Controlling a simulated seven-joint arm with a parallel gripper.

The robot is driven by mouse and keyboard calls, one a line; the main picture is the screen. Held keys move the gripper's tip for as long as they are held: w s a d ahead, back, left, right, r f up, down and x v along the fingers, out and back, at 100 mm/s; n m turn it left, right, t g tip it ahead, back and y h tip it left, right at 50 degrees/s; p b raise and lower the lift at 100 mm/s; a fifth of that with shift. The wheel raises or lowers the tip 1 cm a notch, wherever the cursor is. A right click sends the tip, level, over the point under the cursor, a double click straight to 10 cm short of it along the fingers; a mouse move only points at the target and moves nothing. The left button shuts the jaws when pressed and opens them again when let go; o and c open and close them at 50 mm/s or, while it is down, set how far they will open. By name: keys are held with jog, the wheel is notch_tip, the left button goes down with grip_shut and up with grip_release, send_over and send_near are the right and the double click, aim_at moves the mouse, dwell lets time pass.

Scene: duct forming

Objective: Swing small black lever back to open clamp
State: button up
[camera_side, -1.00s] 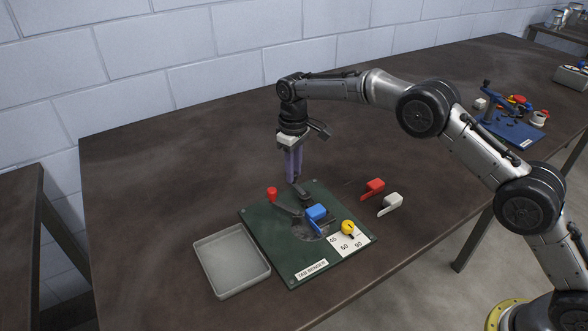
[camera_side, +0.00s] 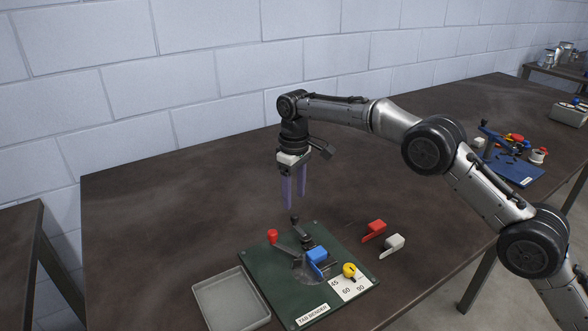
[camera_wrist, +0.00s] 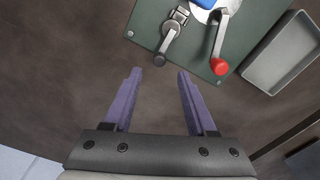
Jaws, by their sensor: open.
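The small black lever (camera_side: 301,232) is at the back edge of the green tab bender plate (camera_side: 283,293), tilted up with its knobbed end toward the back. In the wrist view the lever (camera_wrist: 169,41) points out from the clamp toward my fingers, its round end close to the plate's edge. My gripper (camera_side: 293,206) is open and empty, with purple fingers pointing down just above the lever's end. In the wrist view the lever's end lies ahead of the gap between the fingertips (camera_wrist: 160,72). The fingers appear apart from the lever.
A red-knobbed handle (camera_side: 272,237) is left of the lever. A blue block (camera_side: 316,255) and yellow knob (camera_side: 349,270) sit on the plate. A grey tray (camera_side: 231,300) stands left. Red (camera_side: 374,230) and white (camera_side: 393,245) pieces lie right. The table behind is clear.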

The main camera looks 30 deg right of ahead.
aim_at(294, 215)
notch_tip(294, 215, up, 8)
dwell(0.4)
